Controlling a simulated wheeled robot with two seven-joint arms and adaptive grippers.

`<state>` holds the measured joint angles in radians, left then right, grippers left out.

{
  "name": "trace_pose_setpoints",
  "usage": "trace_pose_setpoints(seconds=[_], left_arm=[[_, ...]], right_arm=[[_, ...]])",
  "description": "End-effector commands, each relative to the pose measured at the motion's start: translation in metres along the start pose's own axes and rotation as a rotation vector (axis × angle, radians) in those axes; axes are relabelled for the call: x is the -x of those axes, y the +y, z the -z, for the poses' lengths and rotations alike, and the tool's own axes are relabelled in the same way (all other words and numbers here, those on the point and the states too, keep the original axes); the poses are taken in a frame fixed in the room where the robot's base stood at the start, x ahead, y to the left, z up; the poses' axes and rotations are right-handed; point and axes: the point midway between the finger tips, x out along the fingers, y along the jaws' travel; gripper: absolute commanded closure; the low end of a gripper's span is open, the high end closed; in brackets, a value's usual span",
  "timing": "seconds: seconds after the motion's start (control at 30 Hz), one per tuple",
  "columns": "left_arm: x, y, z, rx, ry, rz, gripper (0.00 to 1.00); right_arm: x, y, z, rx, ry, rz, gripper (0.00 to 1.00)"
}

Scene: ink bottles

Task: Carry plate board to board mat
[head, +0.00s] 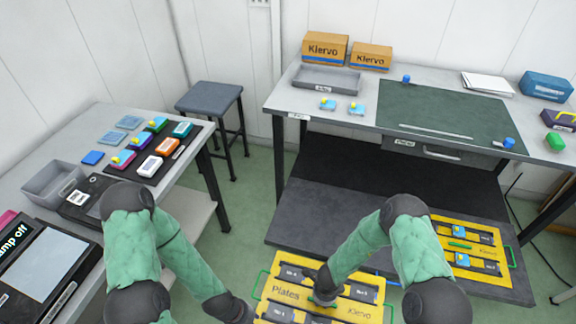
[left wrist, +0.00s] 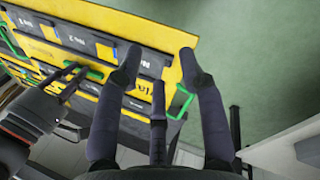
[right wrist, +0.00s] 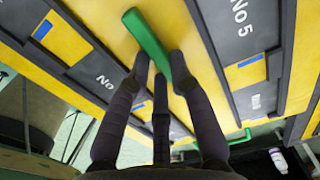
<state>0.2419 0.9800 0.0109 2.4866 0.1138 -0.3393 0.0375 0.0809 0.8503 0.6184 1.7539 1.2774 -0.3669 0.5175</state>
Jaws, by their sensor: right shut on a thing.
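The plate board (head: 358,309) is a yellow board lettered "Plates" with dark numbered slots and green handles, at the bottom middle of the head view. My right gripper (head: 322,297) is shut on its green middle handle (right wrist: 148,42). The board shows in front of the low grey shelf; its height above the floor is unclear. My left gripper (left wrist: 160,62) is open at the board's end, with a green end handle (left wrist: 181,102) between its fingers in view, not gripped. A dark green mat (head: 430,108), likely the board mat, lies on the far bench.
A second yellow board (head: 483,262) lies on the low shelf (head: 330,235). A stool (head: 210,95) stands between the benches.

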Motion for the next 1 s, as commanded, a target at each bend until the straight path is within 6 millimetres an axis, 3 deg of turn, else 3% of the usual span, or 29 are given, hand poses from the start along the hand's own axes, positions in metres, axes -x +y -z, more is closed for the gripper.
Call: trace_pose_setpoints(seconds=[0.17,0.67,1.0], left_arm=[[0.008,0.007,0.004,-0.009,0.011,-0.004,0.6],[0.006,0.006,0.003,-0.008,0.01,-0.004,0.6],[0.0,-0.003,-0.011,0.013,-0.019,0.01,0.6]], right_arm=[[0.007,0.002,0.003,-0.002,-0.001,0.001,1.0],[0.005,0.002,0.002,-0.002,0.0,0.0,1.0],[0.003,0.001,-0.003,-0.006,-0.001,0.001,1.0]])
